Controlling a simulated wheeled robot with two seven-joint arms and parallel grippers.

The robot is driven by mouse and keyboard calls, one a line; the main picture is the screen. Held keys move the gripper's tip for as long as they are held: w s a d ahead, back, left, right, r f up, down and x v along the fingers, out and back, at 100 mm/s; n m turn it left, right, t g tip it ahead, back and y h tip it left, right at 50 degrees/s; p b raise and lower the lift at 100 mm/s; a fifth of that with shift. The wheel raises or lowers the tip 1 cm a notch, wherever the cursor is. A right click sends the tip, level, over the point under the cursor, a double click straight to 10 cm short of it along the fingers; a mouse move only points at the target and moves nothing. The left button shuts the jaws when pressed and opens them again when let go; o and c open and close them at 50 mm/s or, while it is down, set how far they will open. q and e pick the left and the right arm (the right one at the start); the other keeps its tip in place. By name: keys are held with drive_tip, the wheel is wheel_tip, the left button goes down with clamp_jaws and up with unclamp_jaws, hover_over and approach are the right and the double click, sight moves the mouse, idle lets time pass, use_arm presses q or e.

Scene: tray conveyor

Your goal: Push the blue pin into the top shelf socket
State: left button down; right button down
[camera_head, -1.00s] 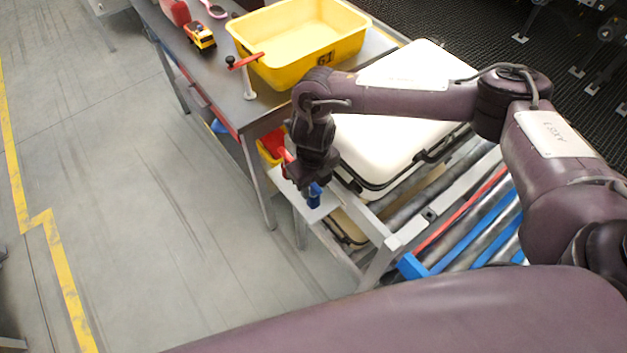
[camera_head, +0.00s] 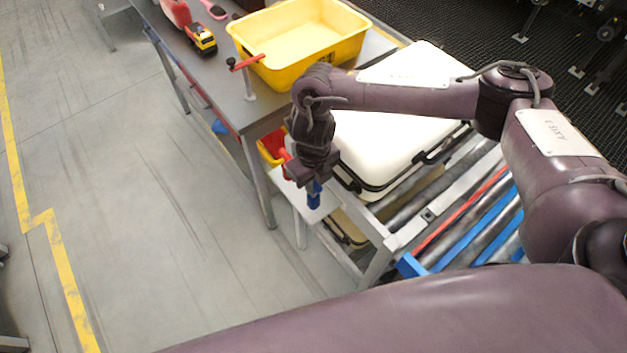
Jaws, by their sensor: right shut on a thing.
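The blue pin (camera_head: 314,200) shows just below my right gripper (camera_head: 314,184), which is shut on it and points down. The pin stands about upright at the grey shelf (camera_head: 296,196) on the end of the roller conveyor. The gripper hides the top of the pin. I cannot tell whether its lower end is in a socket, and no socket opening is visible. My left gripper is not in view.
A white case (camera_head: 385,135) lies on the conveyor rollers (camera_head: 480,235) right of the gripper. Behind stands a grey table (camera_head: 225,85) with a yellow bin (camera_head: 330,65), a toy truck (camera_head: 201,38) and a red-handled lever (camera_head: 247,62). The floor at left is clear.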

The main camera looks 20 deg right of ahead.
drive_tip(key=shift+r+p, duration=1.45)
drive_tip(key=shift+r, duration=0.7)
drive_tip(key=shift+r+p, duration=1.4)
drive_tip(key=shift+r, duration=0.6)
